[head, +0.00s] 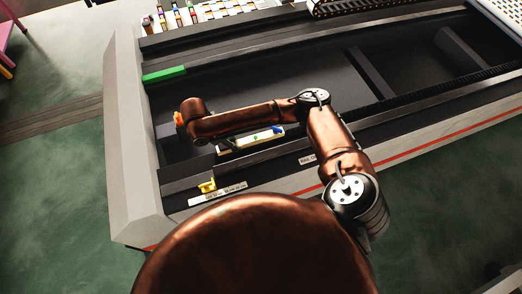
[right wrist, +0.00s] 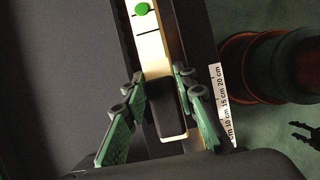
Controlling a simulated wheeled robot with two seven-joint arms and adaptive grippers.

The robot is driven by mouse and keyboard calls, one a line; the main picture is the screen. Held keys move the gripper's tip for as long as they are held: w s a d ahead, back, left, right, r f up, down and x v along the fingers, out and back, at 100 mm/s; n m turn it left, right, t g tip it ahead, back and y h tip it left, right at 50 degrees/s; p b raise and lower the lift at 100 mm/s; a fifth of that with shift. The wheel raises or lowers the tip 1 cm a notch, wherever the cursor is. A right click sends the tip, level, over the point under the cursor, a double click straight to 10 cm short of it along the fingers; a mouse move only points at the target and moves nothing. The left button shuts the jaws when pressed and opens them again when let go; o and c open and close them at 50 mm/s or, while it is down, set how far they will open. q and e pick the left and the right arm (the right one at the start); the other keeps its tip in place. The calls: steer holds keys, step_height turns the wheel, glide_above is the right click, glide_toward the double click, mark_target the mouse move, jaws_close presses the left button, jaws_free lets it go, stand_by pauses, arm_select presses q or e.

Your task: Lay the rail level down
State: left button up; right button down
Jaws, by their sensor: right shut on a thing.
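The rail level is a cream bar with a green vial. In the head view the rail level (head: 262,136) shows just below my right forearm, along the near rail of the rack. In the right wrist view the rail level (right wrist: 152,48) runs up the picture, with a green round spot near the top. My right gripper (right wrist: 160,78) has its green fingers on either side of the bar and is shut on it. In the head view this gripper is mostly hidden by my arm. I cannot tell whether the level touches the rail. My left gripper is not in view.
A green bar (head: 164,74) lies on the rack's far rail at left. A yellow piece (head: 207,186) and a scale strip (head: 218,194) are on the near edge. The dark bed (head: 300,72) between the rails is mostly clear. Small coloured items stand behind the rack.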

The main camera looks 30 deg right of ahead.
mark_target(249, 141)
steer(key=s+d+f, duration=0.1)
steer(key=d+f, duration=0.1)
steer(key=s+d+f, duration=0.1)
steer(key=d+f, duration=0.1)
steer(key=s+d+f, duration=0.1)
steer(key=d, duration=0.1)
steer(key=shift+s+f, duration=0.2)
steer(key=shift+f, duration=0.2)
steer(key=shift+s+d+f+p, duration=0.35)
steer(key=shift+d+f, duration=0.15)
steer(key=shift+f, duration=0.2)
step_height(249, 141, down, 2)
steer(key=shift+f, duration=0.65)
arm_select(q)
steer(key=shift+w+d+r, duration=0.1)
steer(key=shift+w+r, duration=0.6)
arm_select(e)
steer(key=c, duration=1.6)
jaws_free()
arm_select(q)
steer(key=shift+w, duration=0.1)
arm_select(e)
steer(key=shift+r, duration=0.1)
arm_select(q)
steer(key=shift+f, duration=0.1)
arm_select(e)
steer(key=v, duration=1.1)
steer(key=shift+a+r, duration=0.15)
steer(key=shift+r, duration=0.25)
